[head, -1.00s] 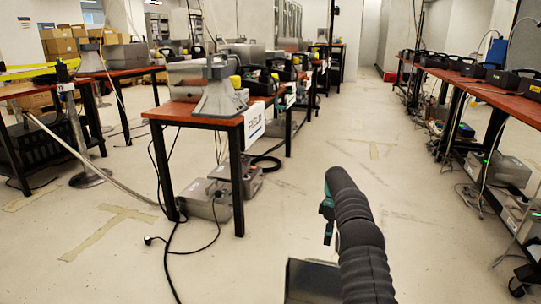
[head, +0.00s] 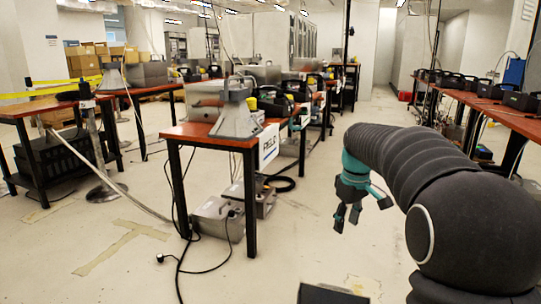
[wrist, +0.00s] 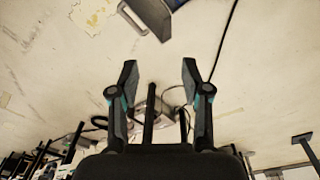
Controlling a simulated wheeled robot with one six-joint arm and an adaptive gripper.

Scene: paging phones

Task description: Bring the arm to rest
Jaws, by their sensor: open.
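My gripper (head: 348,215) hangs at the end of my dark, sleeved arm, right of centre in the head view, with its fingers pointing down over the open floor. In the wrist view my gripper (wrist: 159,82) shows two dark fingers with teal joints, spread apart. Nothing is between the fingertips, and the gripper touches nothing. My arm hides part of the floor and the right-hand benches.
A red-topped table (head: 210,133) with a grey horn-shaped device (head: 237,118) stands left of my gripper. Grey boxes (head: 216,218) and cables lie beneath it. Another bench (head: 480,103) runs along the right. The floor (head: 300,232) between is clear.

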